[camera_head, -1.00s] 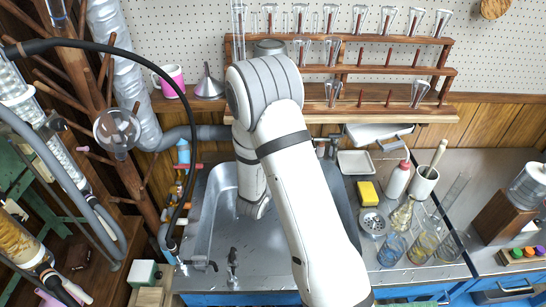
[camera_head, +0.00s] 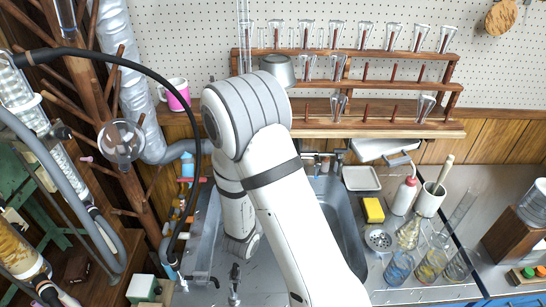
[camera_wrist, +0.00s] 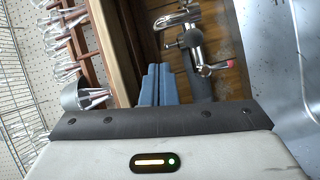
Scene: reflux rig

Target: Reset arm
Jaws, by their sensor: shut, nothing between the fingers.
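My arm (camera_head: 277,205) reaches over the sink in the head view, bent at a large grey-banded joint in front of the wall shelf. Its far end hangs down over the left part of the sink, and the fingers cannot be made out there. In the wrist view my gripper (camera_wrist: 157,70) shows as two blue fingers side by side, shut and empty. A metal tap (camera_wrist: 190,38) is just beyond them to the right. I see nothing touching the fingers.
The sink (camera_head: 340,215) lies under my arm. A pink mug (camera_head: 174,95) and black hose (camera_head: 150,75) are left. Sponge (camera_head: 373,210) and glassware (camera_head: 432,265) stand right.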

